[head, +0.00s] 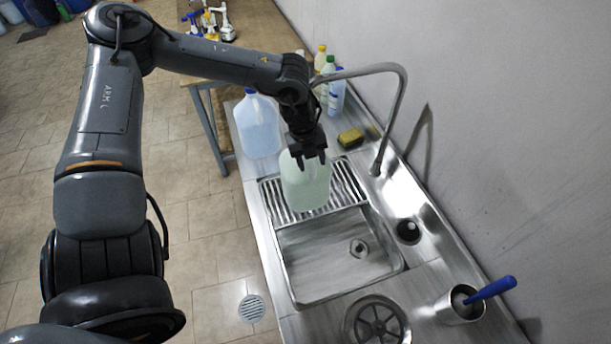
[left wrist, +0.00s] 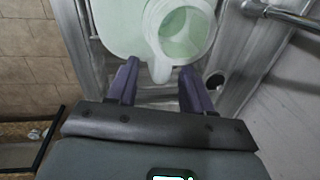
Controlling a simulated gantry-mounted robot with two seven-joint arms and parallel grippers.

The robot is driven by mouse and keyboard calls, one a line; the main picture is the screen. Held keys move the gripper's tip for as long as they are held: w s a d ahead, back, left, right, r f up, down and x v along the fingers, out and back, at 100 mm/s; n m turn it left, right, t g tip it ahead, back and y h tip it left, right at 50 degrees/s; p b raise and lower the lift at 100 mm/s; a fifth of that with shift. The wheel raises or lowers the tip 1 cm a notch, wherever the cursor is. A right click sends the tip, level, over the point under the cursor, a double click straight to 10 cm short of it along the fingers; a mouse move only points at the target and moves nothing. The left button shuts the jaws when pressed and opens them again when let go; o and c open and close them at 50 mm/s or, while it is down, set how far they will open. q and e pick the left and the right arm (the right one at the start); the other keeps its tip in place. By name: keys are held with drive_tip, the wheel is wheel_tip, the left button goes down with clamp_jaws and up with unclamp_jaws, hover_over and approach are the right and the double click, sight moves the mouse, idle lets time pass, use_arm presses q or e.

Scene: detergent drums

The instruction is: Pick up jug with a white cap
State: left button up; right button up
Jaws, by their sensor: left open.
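A pale green translucent jug (head: 308,188) stands on the ribbed drainboard beside the sink basin. In the left wrist view the jug (left wrist: 120,28) shows from above, with a pale round top and a handle pointing toward my gripper. The top's centre looks greenish; I cannot clearly make out a white cap. My left gripper (head: 311,160) is open, pointing down at the jug's upper part, which it partly hides. In the left wrist view the fingers (left wrist: 160,70) are spread on either side of the handle's near end; I cannot tell whether they touch it. My right gripper is not in view.
A blue jug (head: 257,128) with a blue cap stands just behind, to the left. The curved faucet (head: 402,100), a yellow sponge (head: 350,137) and several bottles (head: 329,75) are along the wall side. The sink basin (head: 320,260) in front is empty.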

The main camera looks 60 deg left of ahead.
use_arm(q)
clamp_jaws()
idle(0.3)
